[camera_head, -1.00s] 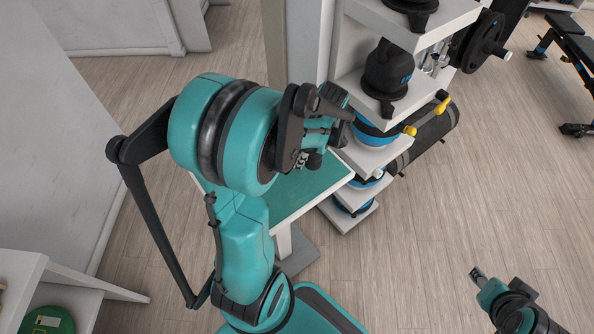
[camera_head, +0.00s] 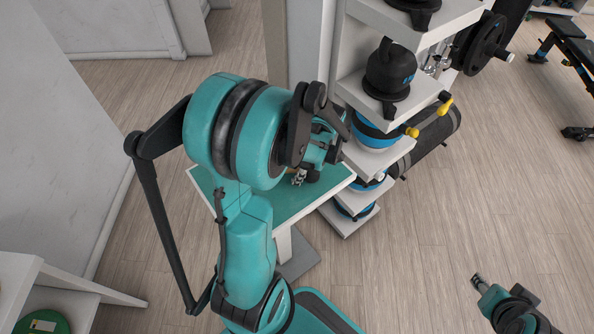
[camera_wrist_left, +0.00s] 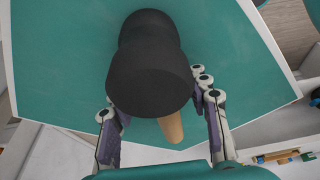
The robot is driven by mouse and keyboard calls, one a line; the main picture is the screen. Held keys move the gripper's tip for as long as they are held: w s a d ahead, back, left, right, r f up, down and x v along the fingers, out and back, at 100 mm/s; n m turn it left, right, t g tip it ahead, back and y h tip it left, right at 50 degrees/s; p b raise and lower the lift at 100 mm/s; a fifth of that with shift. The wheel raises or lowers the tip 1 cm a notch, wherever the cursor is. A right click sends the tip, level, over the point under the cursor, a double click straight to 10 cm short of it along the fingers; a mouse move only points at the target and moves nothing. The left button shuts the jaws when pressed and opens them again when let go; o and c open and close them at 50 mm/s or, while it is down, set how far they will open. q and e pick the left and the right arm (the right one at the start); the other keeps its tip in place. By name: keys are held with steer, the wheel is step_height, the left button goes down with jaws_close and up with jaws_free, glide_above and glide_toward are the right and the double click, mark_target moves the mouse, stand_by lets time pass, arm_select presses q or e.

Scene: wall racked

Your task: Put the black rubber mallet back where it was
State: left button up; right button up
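The black rubber mallet shows in the left wrist view with its thick black head (camera_wrist_left: 150,70) over the teal tabletop (camera_wrist_left: 60,60) and its light wooden handle (camera_wrist_left: 172,127) pointing toward the gripper. My left gripper (camera_wrist_left: 160,108) is open, one finger on each side of the mallet, with visible gaps beside the handle. In the head view my left gripper (camera_head: 303,176) is low over the white-edged teal table (camera_head: 285,205), and the arm hides most of the mallet. My right gripper (camera_head: 477,281) is at the lower right, away from the table; its fingers are too small to judge.
A white rack (camera_head: 352,90) stands just right of the table, holding a black kettlebell-like weight (camera_head: 390,72) and blue-black balls. A yellow-ended bar (camera_head: 430,118) juts from it. A white shelf (camera_head: 75,285) is at the lower left.

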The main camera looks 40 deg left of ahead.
arm_select(q)
steer(key=shift+r, duration=0.3)
steer(key=p+v, duration=0.3)
steer(key=v, duration=0.8)
steer(key=shift+p, duration=0.4)
steer(key=shift+d+r, duration=0.1)
steer(key=shift+r, duration=0.15)
steer(key=shift+w+d+r+m, duration=0.1)
steer(key=shift+d+r+m, duration=0.15)
steer(key=shift+m, duration=0.15)
steer(key=s+d+r+m+t+h, duration=0.1)
steer(key=d+r+m+t, duration=0.1)
steer(key=d+m+t, duration=0.2)
steer(key=s+d+r+m+t+h, duration=0.1)
steer(key=d+m+t, duration=0.4)
steer(key=d+m, duration=0.6)
steer(key=s+r+m, duration=0.1)
steer(key=r+m, duration=0.1)
steer(key=m, duration=0.8)
steer(key=shift+h, duration=0.3)
steer(key=shift+d, duration=0.1)
